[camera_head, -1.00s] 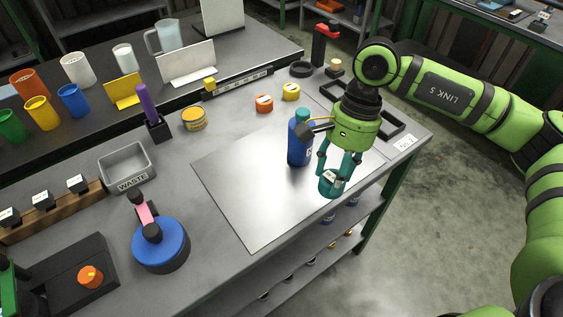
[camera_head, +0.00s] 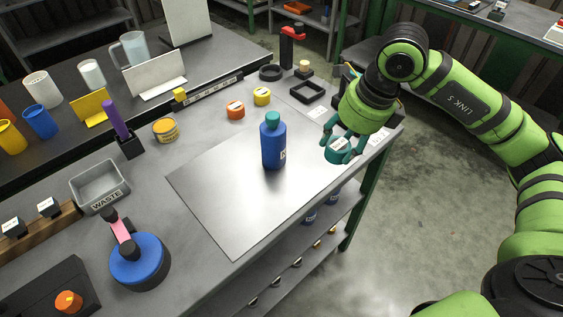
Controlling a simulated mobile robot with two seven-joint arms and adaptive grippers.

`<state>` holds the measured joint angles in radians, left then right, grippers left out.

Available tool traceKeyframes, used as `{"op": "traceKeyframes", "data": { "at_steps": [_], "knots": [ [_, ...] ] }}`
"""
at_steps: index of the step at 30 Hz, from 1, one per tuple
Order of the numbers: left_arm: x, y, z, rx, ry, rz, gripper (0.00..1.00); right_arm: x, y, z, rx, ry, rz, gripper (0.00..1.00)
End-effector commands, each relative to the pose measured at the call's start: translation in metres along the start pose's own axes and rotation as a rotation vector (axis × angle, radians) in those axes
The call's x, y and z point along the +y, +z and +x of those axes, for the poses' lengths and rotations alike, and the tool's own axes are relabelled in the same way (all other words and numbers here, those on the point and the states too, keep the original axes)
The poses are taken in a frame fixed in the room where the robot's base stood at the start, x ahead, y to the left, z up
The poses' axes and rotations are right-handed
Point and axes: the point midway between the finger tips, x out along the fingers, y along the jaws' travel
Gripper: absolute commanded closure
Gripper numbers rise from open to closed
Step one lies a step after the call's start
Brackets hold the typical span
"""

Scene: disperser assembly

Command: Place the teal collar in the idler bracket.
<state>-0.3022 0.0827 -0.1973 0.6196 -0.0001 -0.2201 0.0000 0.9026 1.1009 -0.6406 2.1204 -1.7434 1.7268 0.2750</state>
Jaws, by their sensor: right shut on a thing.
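My right gripper (camera_head: 341,146) is shut on the teal collar (camera_head: 340,156), a short ring with a white label. It holds the collar in the air near the right edge of the metal sheet, to the right of the blue bottle. The gripper fingers, also teal, cover part of the collar. I cannot tell for sure which thing is the idler bracket. A dark thing (camera_head: 348,73) stands behind my right gripper, which hides most of it. My left gripper is not in view.
The blue bottle (camera_head: 273,147) stands upright on the bare metal sheet (camera_head: 225,200). A square black frame (camera_head: 307,91), black ring (camera_head: 271,73) and red-topped black stand (camera_head: 290,48) are at the back. Orange (camera_head: 236,111) and yellow (camera_head: 262,97) rings lie nearby.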

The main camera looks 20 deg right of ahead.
Motion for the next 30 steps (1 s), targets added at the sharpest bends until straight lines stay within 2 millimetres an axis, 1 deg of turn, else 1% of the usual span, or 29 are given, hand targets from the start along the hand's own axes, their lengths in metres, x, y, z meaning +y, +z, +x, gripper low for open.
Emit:
{"op": "traceKeyframes", "data": {
  "at_steps": [1,6,12,17,24,27,30],
  "knots": [
    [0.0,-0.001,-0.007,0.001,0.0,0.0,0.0,0.006,0.011,0.006,-0.002,0.008,-0.004,1.0],
    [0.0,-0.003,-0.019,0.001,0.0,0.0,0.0,0.022,0.04,0.037,-0.002,0.008,-0.005,1.0],
    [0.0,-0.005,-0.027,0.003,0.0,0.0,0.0,0.033,0.064,0.066,-0.003,0.005,-0.003,1.0],
    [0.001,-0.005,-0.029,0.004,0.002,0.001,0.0,0.036,0.069,0.077,-0.001,0.002,-0.003,1.0],
    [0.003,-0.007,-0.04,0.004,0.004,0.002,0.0,0.037,0.061,0.107,0.001,0.004,-0.002,1.0],
    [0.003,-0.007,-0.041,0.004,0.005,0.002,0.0,0.036,0.059,0.114,-0.002,0.002,-0.004,1.0],
    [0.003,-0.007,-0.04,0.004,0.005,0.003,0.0,0.036,0.059,0.115,-0.004,0.001,-0.004,1.0]
  ]
}}
